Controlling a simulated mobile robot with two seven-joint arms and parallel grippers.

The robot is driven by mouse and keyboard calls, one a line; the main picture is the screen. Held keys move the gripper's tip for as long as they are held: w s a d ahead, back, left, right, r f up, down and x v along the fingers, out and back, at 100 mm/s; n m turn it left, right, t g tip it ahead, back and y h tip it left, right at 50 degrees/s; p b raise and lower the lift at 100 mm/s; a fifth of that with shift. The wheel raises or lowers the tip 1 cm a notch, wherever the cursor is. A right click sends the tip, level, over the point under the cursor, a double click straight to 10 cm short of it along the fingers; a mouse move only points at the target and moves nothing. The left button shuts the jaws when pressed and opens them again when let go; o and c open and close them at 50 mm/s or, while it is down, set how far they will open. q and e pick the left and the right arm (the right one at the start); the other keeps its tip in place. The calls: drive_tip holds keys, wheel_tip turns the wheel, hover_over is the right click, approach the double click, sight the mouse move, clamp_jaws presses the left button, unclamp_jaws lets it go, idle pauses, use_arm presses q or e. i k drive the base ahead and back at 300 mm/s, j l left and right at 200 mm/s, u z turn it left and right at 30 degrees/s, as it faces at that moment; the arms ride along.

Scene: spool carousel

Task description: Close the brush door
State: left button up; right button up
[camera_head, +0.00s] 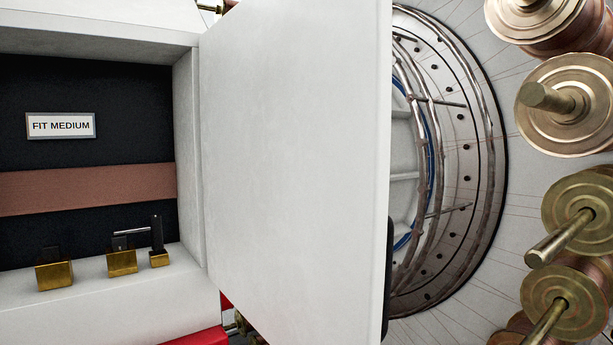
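The brush door (295,170) is a large white flat panel in the middle of the head view. It stands open, swung out from the right edge of a white cabinet (189,130). A dark piece, perhaps a handle, shows at the door's right edge (388,275). Inside the cabinet is a dark back wall with a brown band (85,188) and a label reading "FIT MEDIUM" (60,125). Three brass blocks with dark tops (122,262) stand on the cabinet's lower ledge. Neither of my grippers shows in the head view.
Behind the door on the right is a large round metal ring (455,150) with rails and a blue cable inside. Several brass and copper spools (565,105) on spindles stick out along the right side. Something red (195,338) shows below the cabinet.

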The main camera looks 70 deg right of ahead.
sight(295, 96)
drive_tip(key=k+l+z, duration=0.2)
drive_tip(key=l, duration=0.4)
drive_tip(key=l+z, duration=0.2)
drive_tip(key=l, duration=0.4)
drive_tip(key=k+l+z, duration=0.15)
drive_tip(key=l, duration=0.45)
drive_tip(key=k, duration=0.15)
